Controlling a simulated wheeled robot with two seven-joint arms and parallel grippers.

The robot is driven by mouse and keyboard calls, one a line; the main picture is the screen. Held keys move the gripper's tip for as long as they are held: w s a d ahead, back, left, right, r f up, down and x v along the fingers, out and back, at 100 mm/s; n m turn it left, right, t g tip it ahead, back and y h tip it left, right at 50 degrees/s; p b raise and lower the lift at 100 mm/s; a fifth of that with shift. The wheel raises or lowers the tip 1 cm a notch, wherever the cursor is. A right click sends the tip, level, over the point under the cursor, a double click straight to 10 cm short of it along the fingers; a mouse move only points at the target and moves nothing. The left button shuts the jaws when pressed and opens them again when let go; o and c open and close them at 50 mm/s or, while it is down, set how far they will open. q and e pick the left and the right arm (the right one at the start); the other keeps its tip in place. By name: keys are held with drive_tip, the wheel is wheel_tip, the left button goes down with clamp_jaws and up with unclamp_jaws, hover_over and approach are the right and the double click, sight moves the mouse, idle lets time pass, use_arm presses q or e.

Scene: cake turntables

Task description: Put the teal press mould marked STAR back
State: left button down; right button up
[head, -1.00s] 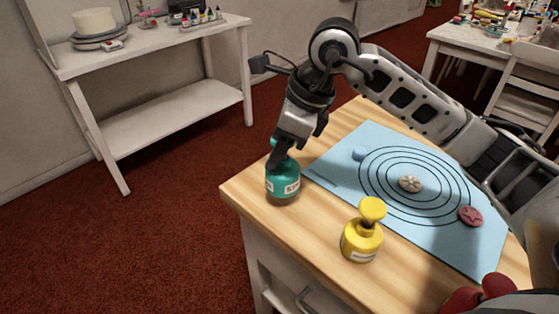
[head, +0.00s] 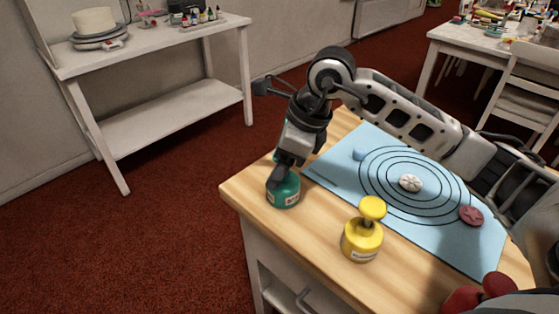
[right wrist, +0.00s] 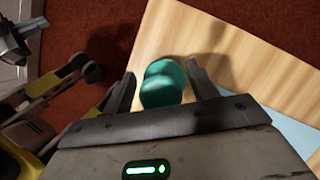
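The teal press mould (head: 284,194) stands upright at the left corner of the wooden tabletop; its label is too small to read clearly now. My right gripper (head: 279,178) is down over it, pointing downward, and hides most of its upper part in the head view. In the right wrist view, the mould's rounded teal top (right wrist: 161,88) lies between the two fingers (right wrist: 162,85), with a narrow gap seen on each side, so the gripper looks open around it. My left gripper is not clearly in view.
A yellow press mould (head: 362,240) stands close by at the front. A blue mat (head: 335,165) with printed rings bears a white piece (head: 411,183), a dark red piece (head: 471,215) and a small blue piece (head: 360,154). A white shelf table (head: 160,55) stands back left.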

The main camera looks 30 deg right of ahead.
drive_tip(key=shift+d+r, duration=0.1)
drive_tip(key=shift+r, duration=0.3)
drive_tip(key=v, duration=1.1)
drive_tip(key=shift+r+p, duration=0.25)
drive_tip(key=shift+p, duration=0.15)
drive_tip(key=shift+s, duration=0.1)
